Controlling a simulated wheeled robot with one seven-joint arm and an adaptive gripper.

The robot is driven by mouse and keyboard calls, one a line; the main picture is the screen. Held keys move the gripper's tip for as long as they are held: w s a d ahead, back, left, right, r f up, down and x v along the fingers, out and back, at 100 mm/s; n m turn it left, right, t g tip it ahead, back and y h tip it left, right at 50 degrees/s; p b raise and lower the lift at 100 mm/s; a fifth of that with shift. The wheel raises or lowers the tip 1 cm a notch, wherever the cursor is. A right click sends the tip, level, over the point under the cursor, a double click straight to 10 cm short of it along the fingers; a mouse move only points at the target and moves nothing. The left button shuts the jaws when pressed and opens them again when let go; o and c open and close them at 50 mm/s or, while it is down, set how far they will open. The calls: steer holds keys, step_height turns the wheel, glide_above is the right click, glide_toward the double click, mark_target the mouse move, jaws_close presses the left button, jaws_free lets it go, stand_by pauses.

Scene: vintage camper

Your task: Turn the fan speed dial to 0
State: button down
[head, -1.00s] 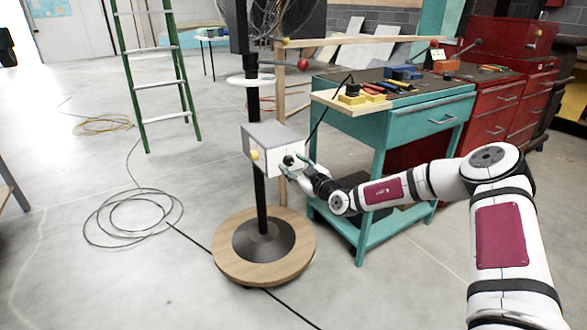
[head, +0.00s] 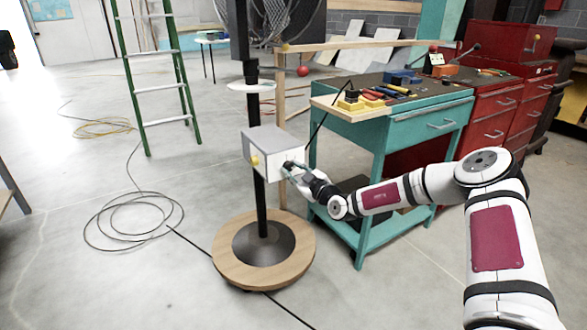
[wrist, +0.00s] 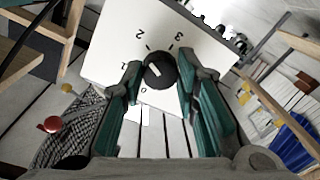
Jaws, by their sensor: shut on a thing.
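The fan speed dial (wrist: 165,82) is a round black knob with a short white pointer mark. It sits on the white face of the control box (wrist: 110,45), with 0, 1, 2 and 3 printed around it. My gripper (wrist: 160,70) is shut on the dial, one teal finger on each side. In the head view my gripper (head: 291,169) reaches the box (head: 270,139) from the right and mostly hides the dial.
The box is on the fan's black pole (head: 261,207) above a round wooden base (head: 225,266). A teal workbench (head: 376,140) with tools stands close to the right. A green ladder (head: 152,85) and a coiled cable (head: 134,220) are to the left, with open floor around.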

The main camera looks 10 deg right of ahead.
steer(key=n+p, duration=0.2)
steer(key=p, duration=0.1)
steer(key=shift+s+r, duration=0.1)
steer(key=shift+r, duration=0.15)
steer(key=n+p, duration=0.3)
steer(key=p, duration=0.1)
steer(key=shift+n, duration=0.4)
steer(key=n+p, duration=0.5)
steer(key=n, duration=0.2)
steer(key=shift+h, duration=0.4)
steer(key=n+p, duration=0.2)
steer(key=n, duration=0.3)
steer(key=shift+a+p, duration=0.1)
steer(key=shift+p, duration=0.25)
steer(key=shift+n+h+p, duration=0.4)
steer(key=shift+n+p, duration=0.3)
steer(key=shift+n, duration=1.4)
